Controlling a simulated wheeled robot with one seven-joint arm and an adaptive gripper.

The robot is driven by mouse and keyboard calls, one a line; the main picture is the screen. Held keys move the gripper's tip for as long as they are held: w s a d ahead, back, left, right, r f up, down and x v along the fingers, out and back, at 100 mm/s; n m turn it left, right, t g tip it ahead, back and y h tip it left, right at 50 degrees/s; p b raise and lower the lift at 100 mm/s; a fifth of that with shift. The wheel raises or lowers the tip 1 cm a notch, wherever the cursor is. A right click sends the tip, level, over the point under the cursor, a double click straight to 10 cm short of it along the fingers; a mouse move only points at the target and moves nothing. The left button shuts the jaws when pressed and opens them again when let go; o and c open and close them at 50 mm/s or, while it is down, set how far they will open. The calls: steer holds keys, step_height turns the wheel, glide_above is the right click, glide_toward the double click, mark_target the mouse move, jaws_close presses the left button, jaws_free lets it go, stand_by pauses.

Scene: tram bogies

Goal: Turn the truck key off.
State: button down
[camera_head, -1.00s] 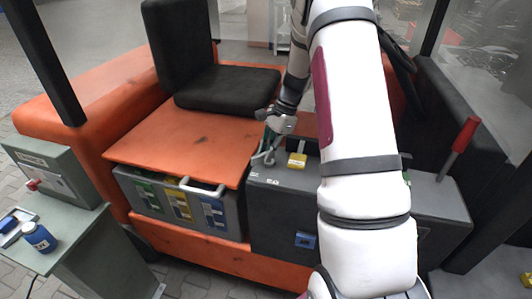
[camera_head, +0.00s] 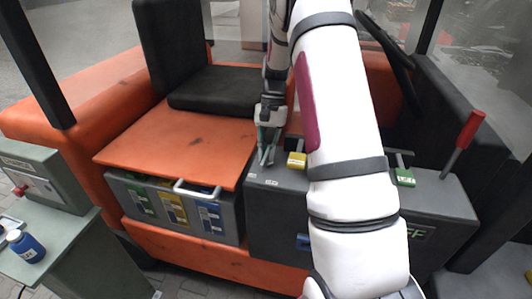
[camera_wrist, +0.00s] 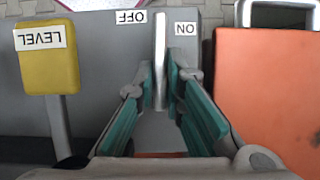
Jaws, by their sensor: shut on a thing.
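The truck key is a thin grey metal bar standing in the wrist view (camera_wrist: 160,62), on the grey console (camera_head: 277,212). Its far end lies between the upside-down OFF label (camera_wrist: 130,17) and ON label (camera_wrist: 186,28), closer to ON. My gripper (camera_wrist: 160,88) has its green-padded fingers closed on both sides of the key. In the head view my gripper (camera_head: 267,150) points down at the console's left end, next to the orange cover. The key is small there and partly hidden by the fingers.
A yellow LEVEL lever (camera_wrist: 48,58) stands left of the key in the wrist view. A green-tagged lever (camera_head: 404,176) and a red-handled lever (camera_head: 466,135) are further right. The orange cover (camera_head: 178,145) and black seat (camera_head: 222,90) lie beside and behind my gripper.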

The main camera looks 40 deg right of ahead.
steer(key=shift+n, duration=0.3)
steer(key=c, duration=1.7)
jaws_free()
steer(key=v, duration=1.2)
steer(key=shift+a, duration=0.1)
